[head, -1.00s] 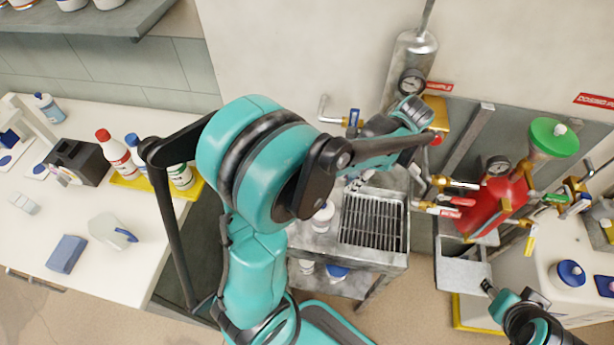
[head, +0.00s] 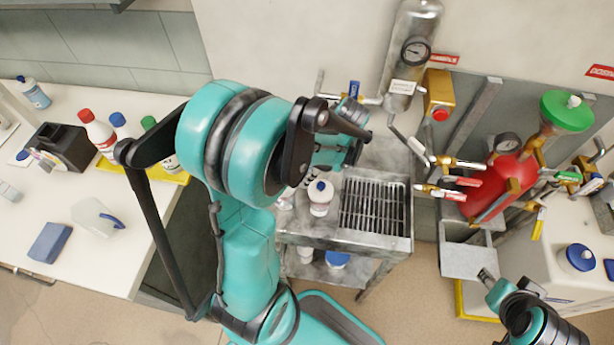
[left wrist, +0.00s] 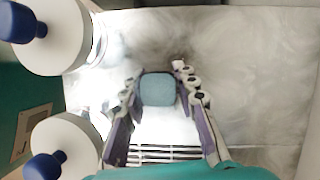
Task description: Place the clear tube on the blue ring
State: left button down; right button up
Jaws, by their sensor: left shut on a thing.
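My left gripper (left wrist: 158,92) is shut on a small blue-grey piece with rounded corners (left wrist: 158,89), above the metal cart top. I cannot tell whether this piece is part of the clear tube. In the head view the left gripper (head: 314,176) is mostly hidden behind my arm, near the cart's back left. I cannot make out the clear tube or the blue ring for certain in either view. My right gripper (head: 487,277) is at the lower right, by a grey metal tray (head: 463,264). Its fingers are too small to judge.
A white bottle with a dark blue cap (head: 320,198) stands on the cart, beside a black grate (head: 374,206). A red tank (head: 497,188) with pipes and valve handles stands right. Bottles fill a yellow tray on the left counter.

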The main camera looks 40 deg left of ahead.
pick_arm(q)
jog(key=shift+f, duration=0.2)
jog(key=c, duration=1.2)
grip_release()
